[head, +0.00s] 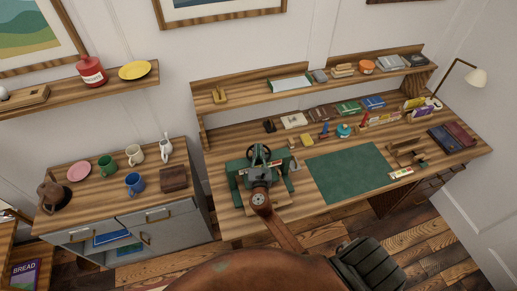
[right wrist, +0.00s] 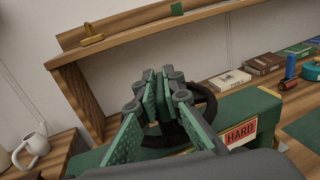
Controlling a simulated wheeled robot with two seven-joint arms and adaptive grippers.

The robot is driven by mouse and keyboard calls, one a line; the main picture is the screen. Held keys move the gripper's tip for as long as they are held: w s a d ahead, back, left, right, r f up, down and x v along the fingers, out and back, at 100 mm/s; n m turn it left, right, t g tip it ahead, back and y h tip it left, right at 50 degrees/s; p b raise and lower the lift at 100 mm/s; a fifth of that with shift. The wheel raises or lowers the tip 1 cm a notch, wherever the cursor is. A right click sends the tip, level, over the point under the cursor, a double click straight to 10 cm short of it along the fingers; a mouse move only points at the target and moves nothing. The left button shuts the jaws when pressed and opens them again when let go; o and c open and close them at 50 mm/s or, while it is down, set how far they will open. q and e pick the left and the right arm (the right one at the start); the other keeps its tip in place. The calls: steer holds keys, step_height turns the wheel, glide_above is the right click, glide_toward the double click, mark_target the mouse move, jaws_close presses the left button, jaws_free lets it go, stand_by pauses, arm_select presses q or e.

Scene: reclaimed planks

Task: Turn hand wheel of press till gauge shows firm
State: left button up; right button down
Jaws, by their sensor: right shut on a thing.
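The green press (head: 284,165) stands at the left end of the workbench. Its dark hand wheel (head: 253,151) is on top. My right gripper (head: 258,174) reaches the press from the front. In the right wrist view my right gripper (right wrist: 161,88) has its green fingers shut on the rim of the hand wheel (right wrist: 207,102). The press's green body (right wrist: 258,101) shows behind it, with a red and white plate (right wrist: 240,134) reading "HARD". The fingers hide part of the wheel and the plate's left side. No gauge pointer can be made out. My left gripper is not in view.
A green mat (head: 350,171) lies right of the press on the workbench (head: 235,222). Small books, tools and boxes line its back, below a shelf (head: 260,95). A cabinet (head: 115,205) with mugs stands left. A desk lamp (head: 474,77) stands right.

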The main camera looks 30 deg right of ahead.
steer(key=shift+m+g+h, duration=0.3)
steer(key=shift+h, duration=0.1)
steer(key=c, duration=2.1)
jaws_free()
steer(key=v, duration=1.2)
